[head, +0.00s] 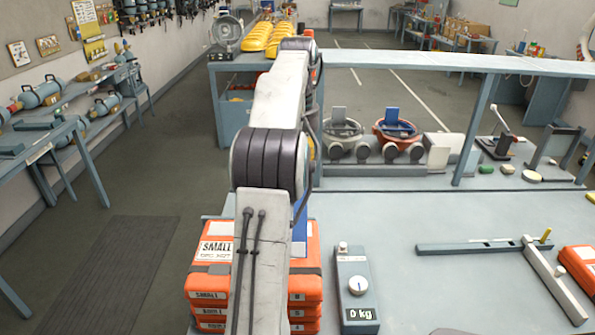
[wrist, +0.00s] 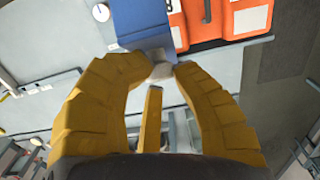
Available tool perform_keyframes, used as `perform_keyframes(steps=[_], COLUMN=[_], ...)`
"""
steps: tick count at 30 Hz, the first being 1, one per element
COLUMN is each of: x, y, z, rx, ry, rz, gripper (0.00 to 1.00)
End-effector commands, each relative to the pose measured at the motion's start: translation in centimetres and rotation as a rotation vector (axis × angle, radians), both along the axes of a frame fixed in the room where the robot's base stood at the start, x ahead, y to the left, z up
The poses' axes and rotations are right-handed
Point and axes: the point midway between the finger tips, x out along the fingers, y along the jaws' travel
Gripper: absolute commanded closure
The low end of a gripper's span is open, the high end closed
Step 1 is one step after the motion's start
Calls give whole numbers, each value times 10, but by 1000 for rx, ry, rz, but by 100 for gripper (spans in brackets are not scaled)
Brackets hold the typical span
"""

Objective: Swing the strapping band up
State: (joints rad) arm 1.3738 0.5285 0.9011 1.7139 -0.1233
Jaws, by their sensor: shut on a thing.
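My gripper (wrist: 160,75) shows in the wrist view, its yellow fingers closed around a small pale grey piece (wrist: 161,70). That piece meets the end of a flat blue part (wrist: 142,20), which I take to be the strapping band. In the head view a sliver of the blue part (head: 299,228) shows beside my arm, above the stack of orange cases (head: 212,262) marked SMALL. A dark grey strip crosses the top case. The gripper itself is hidden behind my arm in the head view. How the pale piece joins the blue part is unclear.
A scale (head: 356,285) reading 0 kg stands right of the cases. A long grey bar (head: 470,246) and an angled arm (head: 556,280) lie on the bench farther right, by another orange case (head: 580,264). Breathing sets (head: 398,130) sit on the shelf behind.

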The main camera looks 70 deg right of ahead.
Motion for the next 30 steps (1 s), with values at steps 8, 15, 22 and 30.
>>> perform_keyframes(steps=[8,15,22,30], x=[3,3,2,2], y=[-7,-7,-7,-7], z=[-6,-6,-6,-5], rx=[-1,1,2,0], ry=[0,0,1,0], rz=[3,3,2,2], gripper=[100,100,63,47])
